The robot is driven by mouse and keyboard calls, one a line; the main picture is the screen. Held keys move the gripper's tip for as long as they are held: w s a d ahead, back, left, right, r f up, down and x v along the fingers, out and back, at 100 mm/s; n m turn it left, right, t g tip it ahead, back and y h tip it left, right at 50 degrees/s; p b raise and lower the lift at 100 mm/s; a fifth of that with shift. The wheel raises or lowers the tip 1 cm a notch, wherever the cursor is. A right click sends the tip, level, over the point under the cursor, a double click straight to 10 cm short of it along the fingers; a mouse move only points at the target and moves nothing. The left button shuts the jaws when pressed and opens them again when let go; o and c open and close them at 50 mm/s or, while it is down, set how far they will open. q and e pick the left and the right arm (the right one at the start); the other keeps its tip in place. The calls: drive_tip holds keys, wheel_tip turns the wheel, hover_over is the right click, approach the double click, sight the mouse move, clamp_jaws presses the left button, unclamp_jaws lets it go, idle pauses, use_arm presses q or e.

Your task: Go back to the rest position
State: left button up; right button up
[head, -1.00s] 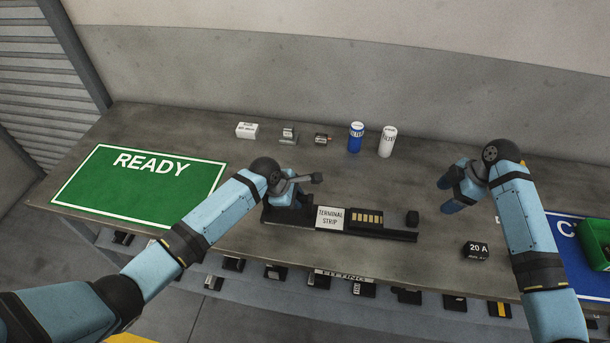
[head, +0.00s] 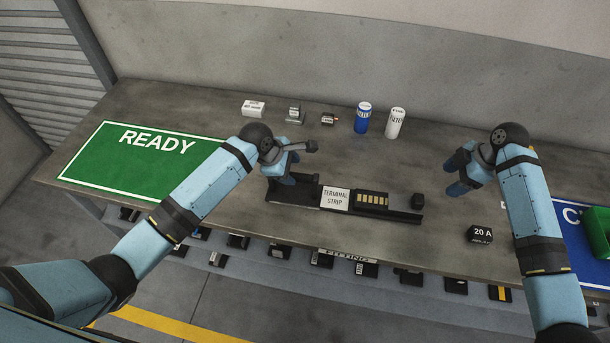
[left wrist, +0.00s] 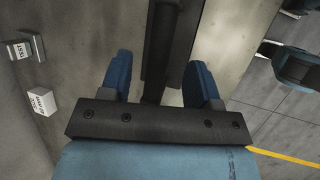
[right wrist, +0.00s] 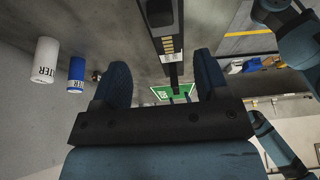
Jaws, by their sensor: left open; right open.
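My left gripper (head: 283,172) is open and empty above the left end of the black terminal strip rail (head: 292,193) in the head view. Its two blue fingers (left wrist: 160,82) stand apart in the left wrist view, with a dark bar showing between them. My right gripper (head: 457,179) is open and empty over the right part of the table, to the right of the rail. Its fingers (right wrist: 163,80) are apart in the right wrist view, and the rail (right wrist: 163,30) shows beyond them.
Blue (head: 363,118) and white (head: 395,123) cans and small boxes stand along the back. The green READY mat (head: 135,165) is left; a green bin (head: 598,232) is right.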

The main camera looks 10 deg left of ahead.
use_arm(q)
drive_tip(key=v, duration=0.6)
